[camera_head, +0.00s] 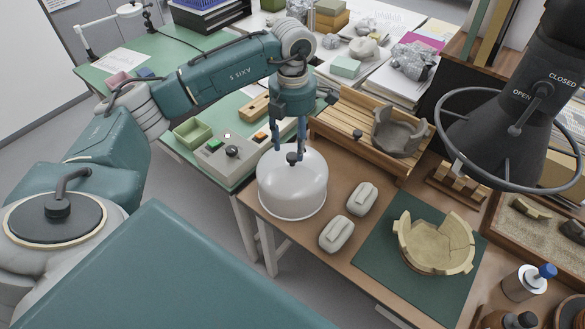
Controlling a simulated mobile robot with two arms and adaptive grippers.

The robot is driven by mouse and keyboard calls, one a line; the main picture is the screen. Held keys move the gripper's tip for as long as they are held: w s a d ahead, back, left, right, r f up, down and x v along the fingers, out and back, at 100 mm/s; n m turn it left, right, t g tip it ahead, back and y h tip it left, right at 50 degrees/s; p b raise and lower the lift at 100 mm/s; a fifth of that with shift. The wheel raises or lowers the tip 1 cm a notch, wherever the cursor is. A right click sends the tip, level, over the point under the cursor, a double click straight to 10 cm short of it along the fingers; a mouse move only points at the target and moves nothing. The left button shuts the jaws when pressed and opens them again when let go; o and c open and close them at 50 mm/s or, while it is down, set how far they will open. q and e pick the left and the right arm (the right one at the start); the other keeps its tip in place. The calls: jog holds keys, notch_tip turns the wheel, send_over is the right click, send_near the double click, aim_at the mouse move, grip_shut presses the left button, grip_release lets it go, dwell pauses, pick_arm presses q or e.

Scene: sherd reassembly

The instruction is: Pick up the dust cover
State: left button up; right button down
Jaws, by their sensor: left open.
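The dust cover is a smooth, pale, translucent dome (292,190) with a small dark knob (292,159) on top. It stands upright near the left corner of the brown table in the head view. My left gripper (290,150) points straight down over the dome. Its two fingers are open, one on each side of the knob, with their tips near the dome's top. I cannot tell whether they touch the knob or the dome. What lies under the cover is not visible. My right gripper is not in view.
Two grey oval blocks (362,198) lie right of the dome. A partly rebuilt bowl (434,243) stands on a green mat (375,257). A wooden slatted rack (345,128) is behind. A black hood with a ring (500,118) hangs at right. A control box (226,160) stands left.

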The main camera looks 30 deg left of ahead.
aim_at(292, 155)
pick_arm(q)
notch_tip(292, 155, down, 5)
jog(key=shift+s+r+p, duration=0.1)
jog(key=shift+p, duration=1)
jog(key=shift+f, duration=0.35)
grip_shut()
